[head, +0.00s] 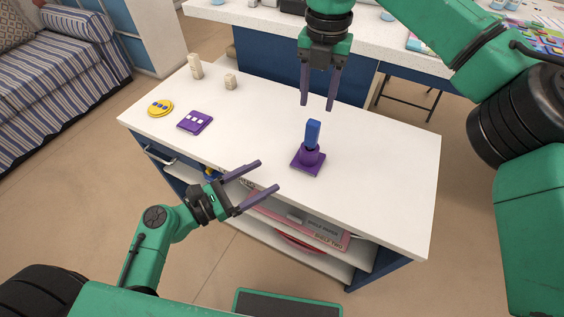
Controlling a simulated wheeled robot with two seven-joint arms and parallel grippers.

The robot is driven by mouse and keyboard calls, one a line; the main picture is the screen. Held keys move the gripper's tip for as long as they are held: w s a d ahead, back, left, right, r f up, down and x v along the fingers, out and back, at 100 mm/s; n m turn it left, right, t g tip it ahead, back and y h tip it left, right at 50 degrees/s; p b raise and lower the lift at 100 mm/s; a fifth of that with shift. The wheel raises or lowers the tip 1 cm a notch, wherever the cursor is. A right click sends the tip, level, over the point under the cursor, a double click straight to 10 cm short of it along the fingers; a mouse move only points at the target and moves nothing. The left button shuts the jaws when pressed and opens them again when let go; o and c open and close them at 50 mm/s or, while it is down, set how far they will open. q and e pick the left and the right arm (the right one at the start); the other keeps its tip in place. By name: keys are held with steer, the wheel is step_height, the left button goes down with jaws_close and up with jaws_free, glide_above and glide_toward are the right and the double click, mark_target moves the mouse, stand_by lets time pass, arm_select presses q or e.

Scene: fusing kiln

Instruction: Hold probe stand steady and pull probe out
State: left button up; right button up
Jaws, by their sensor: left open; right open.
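The probe stand (307,161) is a purple square base with a round collar, upright on the white tabletop. The blue probe (312,133) stands upright in its collar; its lower end is hidden inside. My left gripper (268,175) is open and empty, to the left of the stand and a little nearer the front edge, its fingers pointing right towards it. My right gripper (318,106) is open and empty, with its fingers pointing down, above and behind the probe in the picture. Neither gripper touches the stand or the probe.
The white table (385,180) is clear right of the stand. A purple tile with white squares (195,121), a yellow disc with blue dots (160,108) and two pale blocks (195,66) (231,82) lie to the left. Shelves below hold boxes. A white counter (240,12) stands behind.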

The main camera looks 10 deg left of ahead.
mark_target(302, 156)
arm_select(q)
steer(key=x, duration=1.4)
steer(key=shift+w+d, duration=0.1)
steer(key=shift+w, duration=0.1)
steer(key=shift+c, duration=0.4)
steer(key=shift+c, duration=0.7)
jaws_close()
